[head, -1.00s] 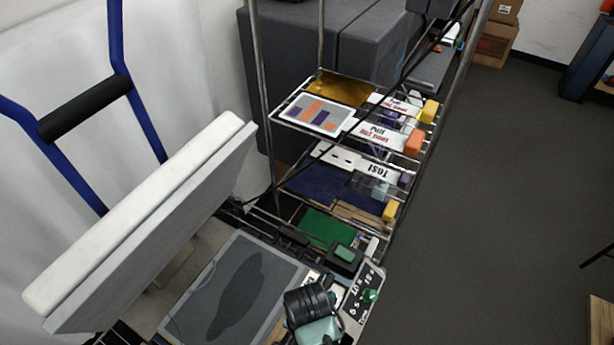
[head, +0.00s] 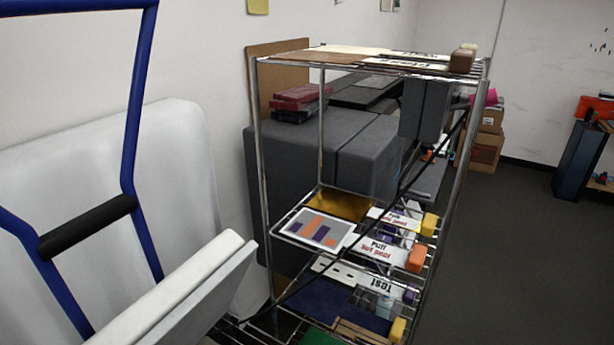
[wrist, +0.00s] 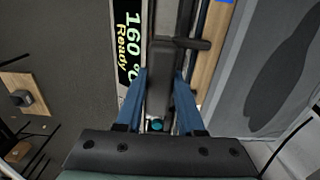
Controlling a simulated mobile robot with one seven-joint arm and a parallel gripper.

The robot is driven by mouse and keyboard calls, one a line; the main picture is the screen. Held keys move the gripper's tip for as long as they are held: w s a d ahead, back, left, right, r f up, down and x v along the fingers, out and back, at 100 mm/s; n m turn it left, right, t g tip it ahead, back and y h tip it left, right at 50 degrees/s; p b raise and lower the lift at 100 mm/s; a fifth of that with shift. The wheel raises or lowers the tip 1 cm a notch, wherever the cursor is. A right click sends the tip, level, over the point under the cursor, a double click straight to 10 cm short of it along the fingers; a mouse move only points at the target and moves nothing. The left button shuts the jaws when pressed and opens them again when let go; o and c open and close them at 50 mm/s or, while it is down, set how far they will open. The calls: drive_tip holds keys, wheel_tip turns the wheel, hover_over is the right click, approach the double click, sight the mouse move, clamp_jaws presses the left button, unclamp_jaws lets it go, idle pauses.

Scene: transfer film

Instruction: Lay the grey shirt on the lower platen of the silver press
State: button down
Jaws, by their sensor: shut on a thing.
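In the wrist view my gripper (wrist: 160,80) has two blue fingers closed on a dark grey bar (wrist: 183,100); I cannot tell what the bar is part of. It is beside the press's display (wrist: 129,48), which reads 160 °C Ready. At right lies a flat grey surface (wrist: 236,88) with a darker grey patch (wrist: 280,85). I cannot tell whether the patch is the shirt. In the head view the press's tilted white-and-grey upper platen (head: 195,285) stands raised, with a blue lever frame (head: 135,110) and black grip (head: 88,227). The lower platen and gripper are outside this view.
A wire rack (head: 262,170) with labelled shelves and coloured blocks stands right of the press. A large dark grey box (head: 330,150) is behind it. Dark floor (head: 510,250) at right is clear. A wooden board (wrist: 22,95) shows at left in the wrist view.

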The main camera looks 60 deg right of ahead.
drive_tip(key=shift+f, duration=0.15)
drive_tip(key=shift+c, duration=2.2)
unclamp_jaws()
wheel_tip(320, 180, up, 13)
